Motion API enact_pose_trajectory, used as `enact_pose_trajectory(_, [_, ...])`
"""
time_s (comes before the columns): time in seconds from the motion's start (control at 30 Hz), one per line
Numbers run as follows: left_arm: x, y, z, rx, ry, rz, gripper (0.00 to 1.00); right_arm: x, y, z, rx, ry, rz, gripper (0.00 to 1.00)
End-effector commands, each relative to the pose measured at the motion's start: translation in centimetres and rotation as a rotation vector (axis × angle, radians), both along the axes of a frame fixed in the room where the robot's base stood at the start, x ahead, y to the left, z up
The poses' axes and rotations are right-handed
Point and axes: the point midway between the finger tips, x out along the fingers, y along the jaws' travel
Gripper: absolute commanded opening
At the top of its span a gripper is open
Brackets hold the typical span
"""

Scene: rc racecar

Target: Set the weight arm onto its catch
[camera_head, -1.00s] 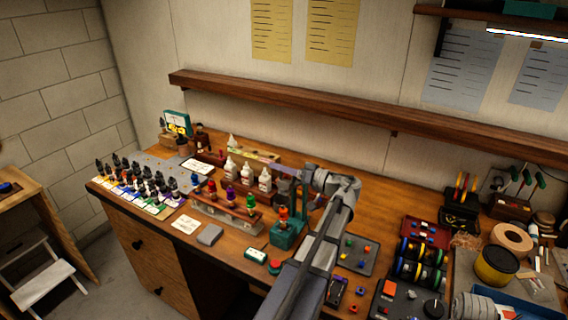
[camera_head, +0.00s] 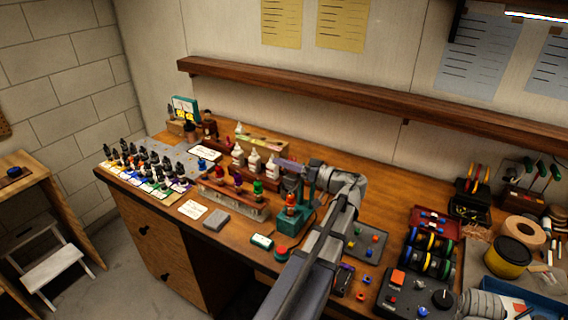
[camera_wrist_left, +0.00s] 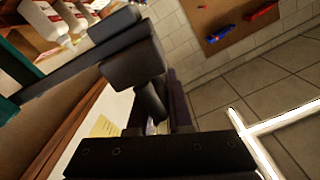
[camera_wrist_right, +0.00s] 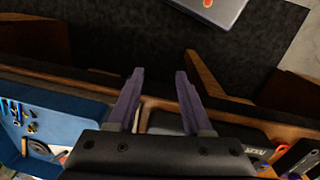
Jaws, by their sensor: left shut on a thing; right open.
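A teal stand (camera_head: 287,224) with an upright post is near the front of the bench, with a small orange-red bottle (camera_head: 291,204) at its base. My left gripper (camera_head: 291,166) is at the top of this stand. In the left wrist view the weight arm (camera_wrist_left: 70,75) is a dark bar with blocky weights, running from the teal post at left toward the fingers. My left gripper (camera_wrist_left: 160,108) is shut on its dark rounded end. The catch cannot be made out. My right gripper (camera_wrist_right: 156,90) is open and empty, above the bench's front edge.
White bottles (camera_head: 254,163) and a rack (camera_head: 228,199) of coloured bottles stand left of the stand. A tray of small parts (camera_head: 366,244) and spools (camera_head: 426,256) are on the right. A shelf (camera_head: 370,102) runs along the wall.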

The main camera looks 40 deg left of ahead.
Motion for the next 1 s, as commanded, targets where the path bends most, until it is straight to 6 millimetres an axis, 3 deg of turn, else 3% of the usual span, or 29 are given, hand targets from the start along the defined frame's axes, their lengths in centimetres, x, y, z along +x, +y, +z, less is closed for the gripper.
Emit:
enact_pose_trajectory(0.07, [-0.4, -0.1, -0.3, -0.009, -0.001, 0.006, 0.00, 0.0, 0.0, -0.1, 0.000, 0.000, 0.000, 0.50])
enact_pose_trajectory(0.1, [-0.4, -0.1, -0.3, -0.009, -0.001, 0.006, 0.20, 0.0, 0.0, -0.1, 0.000, 0.000, 0.000, 0.50])
enact_pose_trajectory(0.33, [-0.3, -0.1, -0.2, -0.006, -0.002, 0.005, 0.45, 0.0, 0.0, -0.1, 0.000, 0.000, 0.000, 0.50])
enact_pose_trajectory(0.63, [-0.1, -0.4, -0.2, -0.004, -0.001, 0.002, 0.45, 0.0, 0.0, -0.1, 0.000, 0.000, 0.000, 0.50])
enact_pose_trajectory(1.0, [1.3, -5.9, -0.2, -0.005, -0.001, 0.001, 0.45, 0.0, 0.0, -0.1, 0.000, 0.000, 0.000, 0.50])
